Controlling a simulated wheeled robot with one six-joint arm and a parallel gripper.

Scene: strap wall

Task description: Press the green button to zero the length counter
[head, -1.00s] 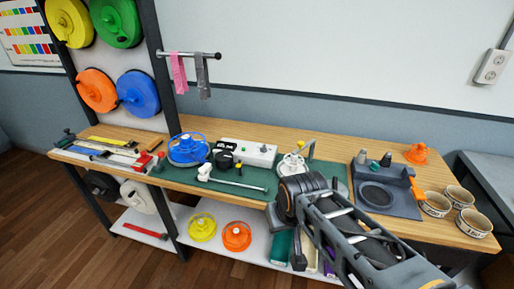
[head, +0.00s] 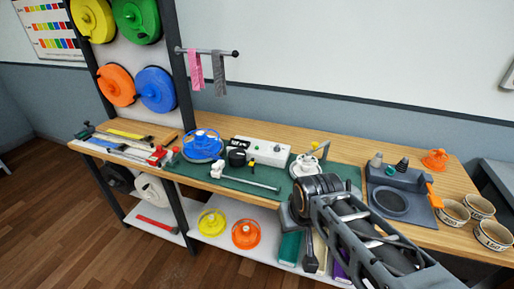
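A white box (head: 262,153) stands on the green mat of the workbench, with a small dark greenish spot (head: 278,150) on its face that may be the green button. A black round device (head: 237,157) with a small yellow part beside it stands in front of the box; I cannot tell whether it is the length counter.
A blue reel (head: 202,145) stands left of the box and a white reel (head: 304,166) right of it. A metal rod (head: 250,184) lies in front. Hanging straps (head: 195,70) are above.

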